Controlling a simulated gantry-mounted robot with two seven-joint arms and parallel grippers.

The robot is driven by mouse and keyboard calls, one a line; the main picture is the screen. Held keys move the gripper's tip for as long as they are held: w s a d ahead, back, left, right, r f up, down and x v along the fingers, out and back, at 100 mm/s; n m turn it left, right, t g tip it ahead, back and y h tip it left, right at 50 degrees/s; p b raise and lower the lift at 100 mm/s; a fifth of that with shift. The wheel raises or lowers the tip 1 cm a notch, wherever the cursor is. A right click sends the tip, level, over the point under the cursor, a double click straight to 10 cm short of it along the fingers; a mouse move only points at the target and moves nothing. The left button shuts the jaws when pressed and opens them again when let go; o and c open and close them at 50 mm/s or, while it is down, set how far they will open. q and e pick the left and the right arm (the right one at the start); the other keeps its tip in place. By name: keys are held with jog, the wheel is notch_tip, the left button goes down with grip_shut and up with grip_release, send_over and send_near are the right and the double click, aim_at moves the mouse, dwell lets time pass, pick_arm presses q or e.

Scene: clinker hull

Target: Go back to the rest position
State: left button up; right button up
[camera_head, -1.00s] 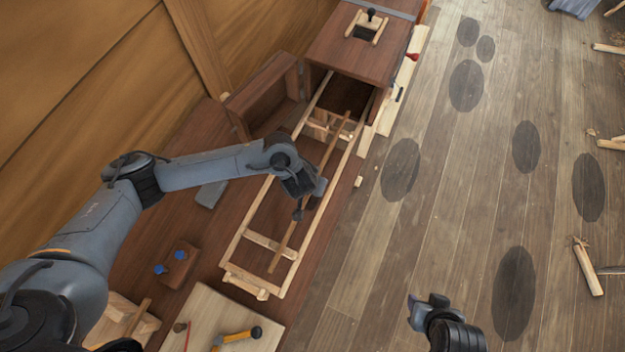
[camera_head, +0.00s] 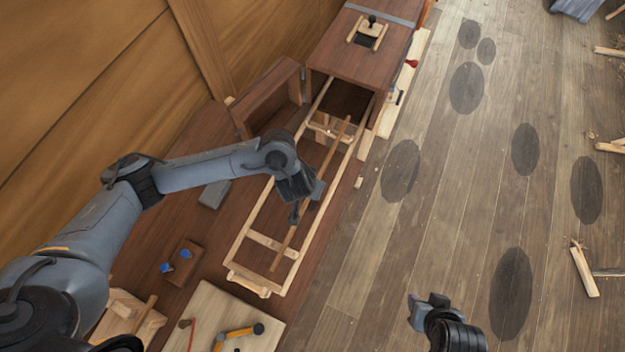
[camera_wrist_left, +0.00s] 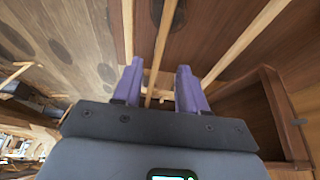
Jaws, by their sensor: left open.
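My left gripper (camera_head: 306,203) is over the long pale wooden frame (camera_head: 238,245) on the bench. A thin wooden rod (camera_head: 340,140) lies lengthwise inside that frame and passes under the gripper. In the left wrist view the two purple fingers of the left gripper (camera_wrist_left: 158,85) are apart with nothing held between them. The rod (camera_wrist_left: 153,85) shows beyond the gap; whether the fingers touch anything is hard to tell. My right gripper (camera_head: 428,304) is low over the floor side, clear of the bench; its jaw opening is unclear.
A dark wooden box (camera_head: 360,50) stands at the frame's far end, with an open-fronted box (camera_head: 268,97) beside it. A pale board (camera_head: 215,315) with an orange-handled tool (camera_head: 238,333) is at the near end. A brown block (camera_head: 183,262) with blue knobs sits left.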

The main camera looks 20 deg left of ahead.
pick_arm(q)
jog(key=s+d+g+p, duration=0.1)
jog(key=s, duration=0.4)
jog(key=s+d+g+h+p, duration=0.1)
jog(key=s+d+p, duration=0.1)
jog(key=s, duration=0.3)
jog(key=s+d+g+p, duration=0.1)
jog(key=s+d, duration=0.1)
jog(key=s, duration=0.3)
jog(key=shift+s+d+f+n+h+p, duration=0.15)
jog(key=shift+d+f+n+h+p, duration=0.1)
jog(key=shift+f+n+h+p, duration=0.1)
jog(key=s+d+r+n+h+p, duration=0.35)
jog(key=s+d+r, duration=0.3)
jog(key=d, duration=0.25)
jog(key=w+a+r+m+y, duration=0.1)
jog(key=a+r+m, duration=0.1)
jog(key=a, duration=0.5)
jog(key=w+a+r+m+t+y+p, duration=0.1)
jog(key=a+r+m+y, duration=0.1)
jog(key=a+r, duration=0.2)
jog(key=w+a+r+m+t+y+p, duration=0.1)
jog(key=w+a+r+m+y, duration=0.1)
jog(key=a, duration=0.9)
jog(key=shift+r, duration=0.9)
